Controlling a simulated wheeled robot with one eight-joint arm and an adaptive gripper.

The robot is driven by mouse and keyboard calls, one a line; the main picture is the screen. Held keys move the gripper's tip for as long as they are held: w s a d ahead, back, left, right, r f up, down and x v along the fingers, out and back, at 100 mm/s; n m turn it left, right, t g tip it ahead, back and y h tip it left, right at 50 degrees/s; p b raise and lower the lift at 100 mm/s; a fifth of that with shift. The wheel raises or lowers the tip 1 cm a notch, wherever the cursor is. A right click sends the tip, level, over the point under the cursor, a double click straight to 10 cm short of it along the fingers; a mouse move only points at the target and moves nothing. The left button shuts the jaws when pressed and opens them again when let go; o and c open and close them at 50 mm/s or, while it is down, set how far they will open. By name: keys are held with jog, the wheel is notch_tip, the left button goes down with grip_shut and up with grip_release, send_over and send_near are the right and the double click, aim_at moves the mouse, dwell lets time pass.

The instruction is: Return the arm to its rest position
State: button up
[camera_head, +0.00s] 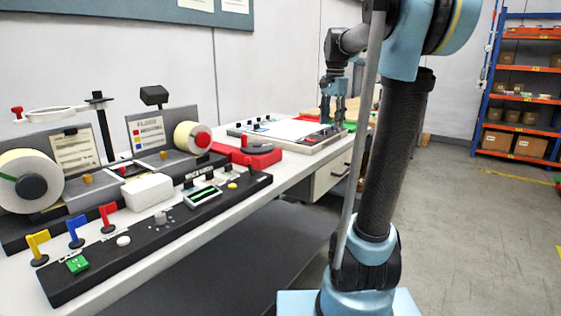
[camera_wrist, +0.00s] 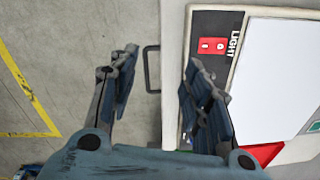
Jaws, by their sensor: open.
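My arm stands at the right of the head view, with its forearm reaching over toward the far end of the bench. My gripper (camera_head: 333,108) points down near the front edge of the light panel (camera_head: 303,128). In the wrist view my gripper (camera_wrist: 155,85) has its two fingers wide apart with nothing between them. The light panel, with a red switch (camera_wrist: 212,46) and the word LIGHT, lies under and beside the right finger. A cabinet handle (camera_wrist: 152,68) and the bench edge show between the fingers.
The bench (camera_head: 225,212) carries a label rewinder with two rolls (camera_head: 28,180), a black control strip (camera_head: 150,235), a white box (camera_head: 147,191) and a red device (camera_head: 252,153). Blue shelving (camera_head: 520,85) stands at the far right. The floor (camera_head: 470,220) between is clear.

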jog(key=s+f+n+t, duration=0.1)
jog(key=s+f+n, duration=0.9)
jog(key=s+f, duration=1.8)
jog(key=shift+s, duration=0.7)
